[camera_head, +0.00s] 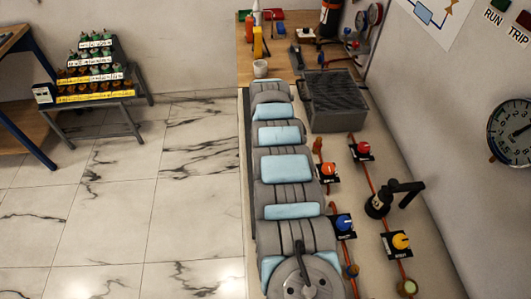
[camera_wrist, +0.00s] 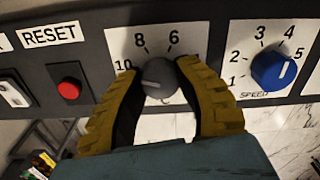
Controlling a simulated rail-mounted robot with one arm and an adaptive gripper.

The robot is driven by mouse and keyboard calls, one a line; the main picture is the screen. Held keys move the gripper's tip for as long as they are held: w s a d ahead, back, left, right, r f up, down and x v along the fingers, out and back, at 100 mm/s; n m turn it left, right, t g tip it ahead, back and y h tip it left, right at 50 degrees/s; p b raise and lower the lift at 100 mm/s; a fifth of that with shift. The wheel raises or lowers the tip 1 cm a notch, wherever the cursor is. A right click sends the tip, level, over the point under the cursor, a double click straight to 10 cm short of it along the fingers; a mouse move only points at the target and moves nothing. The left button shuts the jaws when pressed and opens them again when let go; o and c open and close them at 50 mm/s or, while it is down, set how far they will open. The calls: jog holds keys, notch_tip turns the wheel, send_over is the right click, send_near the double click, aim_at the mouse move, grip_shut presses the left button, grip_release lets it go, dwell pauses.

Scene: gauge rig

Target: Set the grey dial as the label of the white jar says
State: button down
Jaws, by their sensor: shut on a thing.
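The grey dial (camera_wrist: 158,78) is on a dark panel in the wrist view, with a white scale plate behind it. The numbers 10, 8 and 6 show on the scale; the rest is hidden by my fingers. A faint pale mark lies on the dial's left part; its exact reading is unclear. My gripper (camera_wrist: 159,70) has yellow ribbed fingers closed on the dial from both sides. A small white cup-like vessel (camera_head: 260,68), possibly the white jar, stands on the wooden bench in the head view. I cannot read a label on it.
A blue SPEED knob (camera_wrist: 272,71) sits right of the grey dial, close to my right finger. A red button (camera_wrist: 69,88) under a RESET label is to the left. A stepped rack (camera_head: 93,75) of small labelled items stands at the left in the head view.

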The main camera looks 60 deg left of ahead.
jog(key=shift+w, duration=0.15)
jog(key=c, duration=0.7)
grip_release()
jog(key=shift+o, duration=0.2)
notch_tip(320, 180, up, 12)
